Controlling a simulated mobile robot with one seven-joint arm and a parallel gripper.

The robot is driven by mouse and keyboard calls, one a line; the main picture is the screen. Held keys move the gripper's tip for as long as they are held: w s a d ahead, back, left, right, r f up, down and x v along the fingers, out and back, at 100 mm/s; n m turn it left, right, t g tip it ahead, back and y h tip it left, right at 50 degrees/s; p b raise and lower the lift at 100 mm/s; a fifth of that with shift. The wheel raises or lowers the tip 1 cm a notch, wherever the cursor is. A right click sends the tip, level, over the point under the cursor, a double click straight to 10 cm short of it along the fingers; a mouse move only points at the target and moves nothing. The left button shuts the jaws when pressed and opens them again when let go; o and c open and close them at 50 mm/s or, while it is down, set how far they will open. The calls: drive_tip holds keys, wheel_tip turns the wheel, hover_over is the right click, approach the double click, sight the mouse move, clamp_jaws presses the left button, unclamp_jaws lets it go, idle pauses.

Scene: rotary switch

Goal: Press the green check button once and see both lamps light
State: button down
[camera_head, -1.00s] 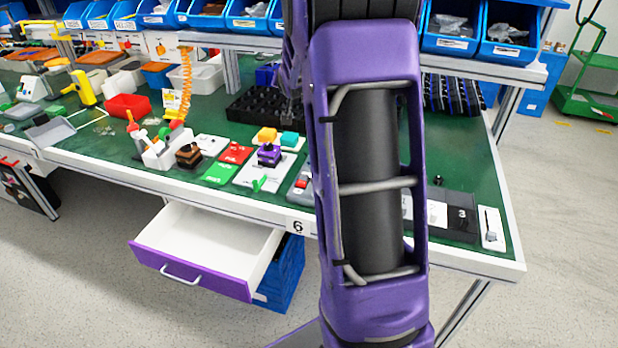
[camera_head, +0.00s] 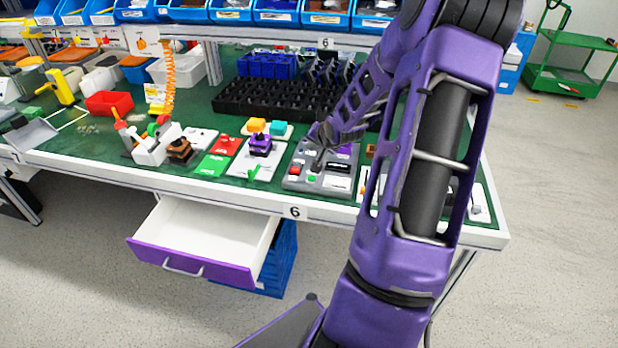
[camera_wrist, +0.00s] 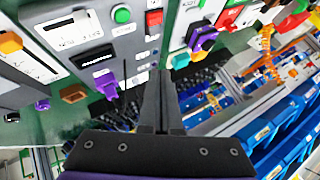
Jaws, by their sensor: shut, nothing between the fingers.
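A grey switch panel (camera_head: 292,184) lies on the green bench near its front edge; it also fills the upper left of the wrist view (camera_wrist: 128,48). Its round green button (camera_head: 311,178) is near the front edge and shows clear and uncovered in the wrist view (camera_wrist: 122,14). A red switch (camera_wrist: 154,18) sits beside it. A black display (camera_wrist: 97,60) and a purple knob (camera_wrist: 108,86) are on the same panel. My gripper (camera_head: 317,168) is shut and empty, pointing down over the panel, apart from the green button. I cannot make out the lamps or whether they are lit.
A white plate with a purple and black switch (camera_head: 260,146) lies left of the panel. A black crate (camera_head: 268,104) stands behind. Other small devices lie partly hidden behind my arm at right. An open drawer (camera_head: 205,232) juts out below the bench.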

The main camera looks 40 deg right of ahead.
drive_tip(key=shift+f, duration=0.15)
wheel_tip(320, 180, down, 9)
drive_tip(key=b, duration=0.5)
drive_tip(key=shift+r+b, duration=0.2)
drive_tip(key=shift+b, duration=0.1)
idle(1.9)
drive_tip(key=shift+f, duration=0.4)
drive_tip(key=shift+f+b, duration=0.4)
drive_tip(key=shift+f, duration=0.05)
idle(0.5)
idle(0.3)
drive_tip(key=shift+r+p, duration=0.85)
wheel_tip(320, 180, up, 5)
drive_tip(key=p, duration=0.4)
drive_tip(key=shift+p, duration=0.35)
